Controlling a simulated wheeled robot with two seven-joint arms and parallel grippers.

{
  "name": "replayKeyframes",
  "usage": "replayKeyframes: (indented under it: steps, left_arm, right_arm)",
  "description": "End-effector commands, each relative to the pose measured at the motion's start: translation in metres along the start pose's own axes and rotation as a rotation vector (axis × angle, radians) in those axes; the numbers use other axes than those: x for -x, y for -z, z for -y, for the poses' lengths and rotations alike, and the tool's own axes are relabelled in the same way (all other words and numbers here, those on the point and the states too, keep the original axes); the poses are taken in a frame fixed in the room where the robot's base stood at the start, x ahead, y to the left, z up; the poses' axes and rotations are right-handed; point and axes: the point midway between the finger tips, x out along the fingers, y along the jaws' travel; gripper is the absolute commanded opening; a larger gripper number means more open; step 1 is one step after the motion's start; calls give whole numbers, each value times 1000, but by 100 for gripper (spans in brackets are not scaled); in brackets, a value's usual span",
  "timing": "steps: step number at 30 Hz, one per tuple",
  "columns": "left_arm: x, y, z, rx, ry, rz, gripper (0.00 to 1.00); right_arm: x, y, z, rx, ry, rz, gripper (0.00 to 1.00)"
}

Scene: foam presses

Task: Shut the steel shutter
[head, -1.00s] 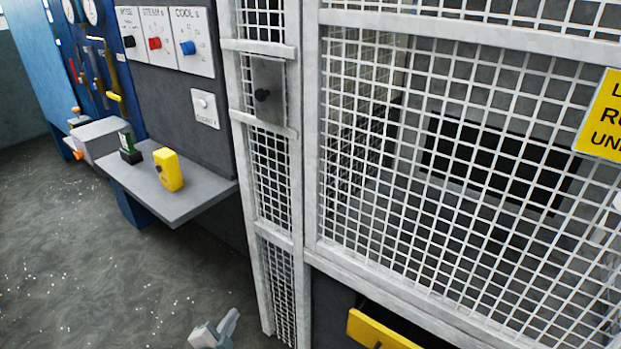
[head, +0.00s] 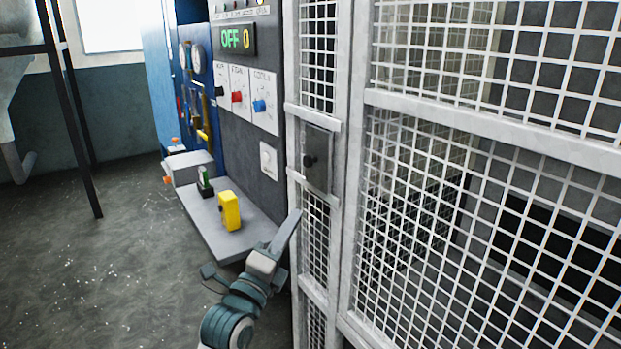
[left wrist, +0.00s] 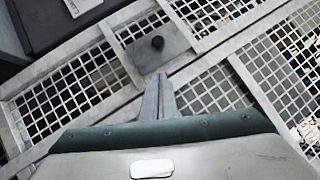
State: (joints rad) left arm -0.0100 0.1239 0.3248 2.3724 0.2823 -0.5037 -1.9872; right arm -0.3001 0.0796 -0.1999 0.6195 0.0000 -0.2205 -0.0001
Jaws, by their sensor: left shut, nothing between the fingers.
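My right gripper is out of view.
A large white mesh guard (head: 440,230) fills the right side. A grey shelf (head: 222,240) holds a yellow block (head: 229,210) and a small green-and-black item (head: 204,182). A control panel (head: 254,95) with switches stands behind it. The floor at left is open.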

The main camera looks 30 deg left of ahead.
Motion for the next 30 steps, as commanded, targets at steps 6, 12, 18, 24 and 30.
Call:
replayKeyframes:
  steps: [6,12,18,24,30]
  left_arm:
    - [-5,0,0,3,0,0,0]
    - [-23,0,2,5,0,1,0]
    - [-54,-1,4,5,0,0,0]
    - [-91,-1,4,6,0,1,0]
    - [-115,-14,3,3,-2,1,0]
  right_arm:
    - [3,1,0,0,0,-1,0]
    - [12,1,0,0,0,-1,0]
    - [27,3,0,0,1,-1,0]
    - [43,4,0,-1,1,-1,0]
    - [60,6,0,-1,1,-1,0]
